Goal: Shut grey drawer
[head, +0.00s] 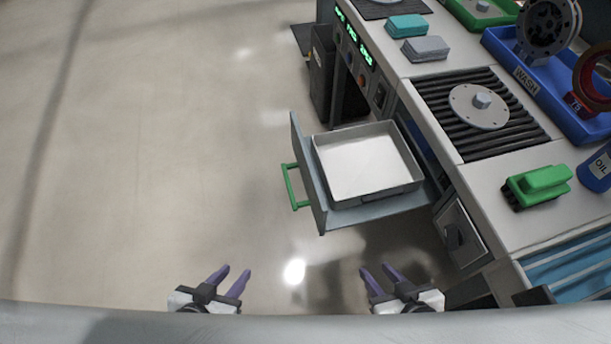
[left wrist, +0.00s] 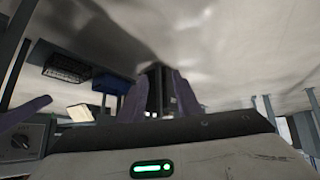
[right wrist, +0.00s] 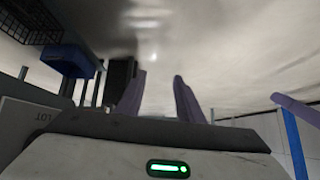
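The grey drawer (head: 318,196) stands pulled out from the bench on the right in the head view. Its green handle (head: 291,186) is on the front panel, which faces left. A white tray-like insert (head: 365,163) sits inside it and looks empty. My left gripper (head: 235,278) is open and empty, below and left of the drawer in the picture. My right gripper (head: 382,274) is open and empty, below the drawer. Both are apart from the drawer and its handle. In the left wrist view my left fingers (left wrist: 158,95) show nothing between them; the same holds for my right fingers (right wrist: 160,95).
The bench top holds a black ribbed belt with a round metal disc (head: 480,105), a green brush (head: 539,185), a blue wash tray (head: 531,88) and folded cloths (head: 425,48). A dark bin (head: 321,75) stands beyond the drawer. The floor (head: 150,150) left of the drawer is clear.

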